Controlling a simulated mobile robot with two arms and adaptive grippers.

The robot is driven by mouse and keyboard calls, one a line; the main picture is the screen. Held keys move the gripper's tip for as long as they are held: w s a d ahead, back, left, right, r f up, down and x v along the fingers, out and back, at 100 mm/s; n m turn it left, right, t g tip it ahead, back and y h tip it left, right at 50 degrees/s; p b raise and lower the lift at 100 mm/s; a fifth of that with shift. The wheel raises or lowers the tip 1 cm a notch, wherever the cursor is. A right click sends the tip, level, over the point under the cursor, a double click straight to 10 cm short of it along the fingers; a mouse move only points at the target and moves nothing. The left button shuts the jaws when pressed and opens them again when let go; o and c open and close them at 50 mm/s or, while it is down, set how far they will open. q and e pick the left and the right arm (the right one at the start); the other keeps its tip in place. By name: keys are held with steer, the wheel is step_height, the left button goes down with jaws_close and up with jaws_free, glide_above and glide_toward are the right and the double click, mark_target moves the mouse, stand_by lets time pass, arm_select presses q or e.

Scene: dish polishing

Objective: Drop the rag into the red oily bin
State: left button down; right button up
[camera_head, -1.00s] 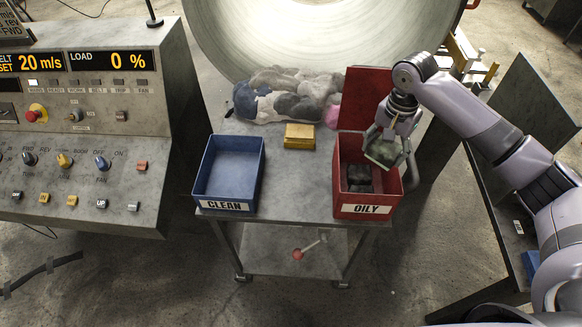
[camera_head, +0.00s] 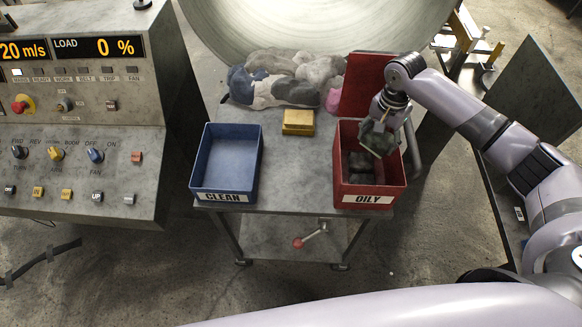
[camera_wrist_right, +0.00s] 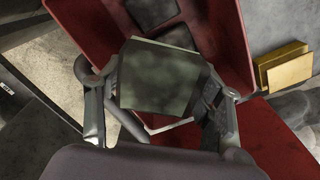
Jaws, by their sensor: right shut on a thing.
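The rag (camera_head: 380,141), a folded grey-green piece with dark stains, is gripped by my right gripper (camera_head: 380,133) over the back right part of the red bin. In the right wrist view the rag (camera_wrist_right: 160,78) lies between the two fingers of my right gripper (camera_wrist_right: 160,95), with the bin around and below it. The red bin (camera_head: 369,200), labelled OILY, stands open on the cart, its lid (camera_head: 367,85) raised at the back. Dark folded pieces (camera_head: 361,172) lie inside it. My left gripper is not in view.
A blue bin (camera_head: 226,163) labelled CLEAN stands on the cart (camera_head: 290,165) to the left. A yellow block (camera_head: 298,122) and a pile of grey cloths (camera_head: 283,82) lie behind. A control panel (camera_head: 75,110) stands at the left.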

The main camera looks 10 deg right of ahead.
steer(key=shift+s, duration=0.1)
steer(key=o, duration=0.8)
steer(key=shift+r, duration=0.1)
steer(key=shift+o, duration=2.4)
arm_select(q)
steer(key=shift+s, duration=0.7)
arm_select(e)
steer(key=shift+r, duration=0.1)
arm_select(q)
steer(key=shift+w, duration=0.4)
arm_select(e)
step_height(320, 180, up, 12)
